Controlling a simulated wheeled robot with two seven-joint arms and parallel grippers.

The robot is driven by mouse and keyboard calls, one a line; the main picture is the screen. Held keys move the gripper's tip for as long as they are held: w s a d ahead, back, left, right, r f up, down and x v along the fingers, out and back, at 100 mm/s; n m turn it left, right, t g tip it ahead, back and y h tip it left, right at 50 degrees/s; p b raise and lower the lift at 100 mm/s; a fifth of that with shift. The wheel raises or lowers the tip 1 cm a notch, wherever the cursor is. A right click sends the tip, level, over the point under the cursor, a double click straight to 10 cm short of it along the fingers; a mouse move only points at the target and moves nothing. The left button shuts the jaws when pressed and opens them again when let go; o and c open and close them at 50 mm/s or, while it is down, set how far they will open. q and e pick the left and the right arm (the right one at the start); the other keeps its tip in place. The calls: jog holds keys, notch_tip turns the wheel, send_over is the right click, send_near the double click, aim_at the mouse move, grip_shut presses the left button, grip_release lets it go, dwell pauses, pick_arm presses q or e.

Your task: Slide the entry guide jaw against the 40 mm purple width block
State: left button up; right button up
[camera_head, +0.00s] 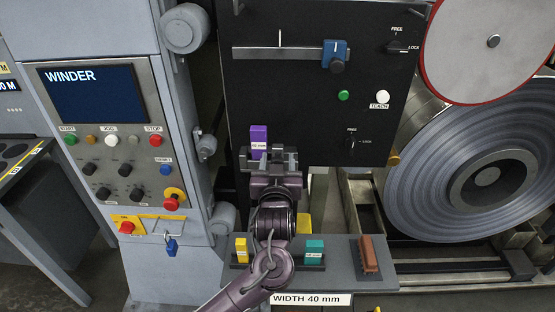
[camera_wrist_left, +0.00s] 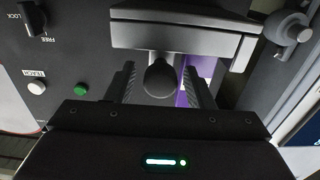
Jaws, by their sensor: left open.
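The purple width block (camera_head: 258,135) stands upright at the lower part of the black panel, its white label partly hidden by my left gripper (camera_head: 272,160). In the left wrist view a strip of purple block (camera_wrist_left: 184,97) shows behind the right finger. That view shows a grey guide jaw (camera_wrist_left: 180,35) with a dark round knob (camera_wrist_left: 160,80). My left gripper (camera_wrist_left: 160,72) is open, with one finger on each side of the knob; whether they touch it cannot be told. Most of the jaw is hidden in the head view. My right gripper is not in view.
Another slide with a blue jaw (camera_head: 335,50) is higher on the panel (camera_head: 290,100). A FREE/LOCK lever (camera_head: 351,143) sits to the right. Below, a grey shelf (camera_head: 343,268) marked WIDTH 40 mm holds yellow (camera_head: 241,250), teal (camera_head: 315,248) and brown (camera_head: 369,255) blocks.

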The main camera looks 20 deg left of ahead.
pick_arm(q)
grip_shut()
jog(key=shift+s+a, duration=0.15)
jog(key=shift+a, duration=0.45)
jog(key=shift+s+a, duration=0.15)
jog(key=shift+a, duration=0.4)
grip_release()
jog(key=shift+a, duration=0.1)
jog(key=b+v, duration=0.2)
jog(key=v, duration=0.6)
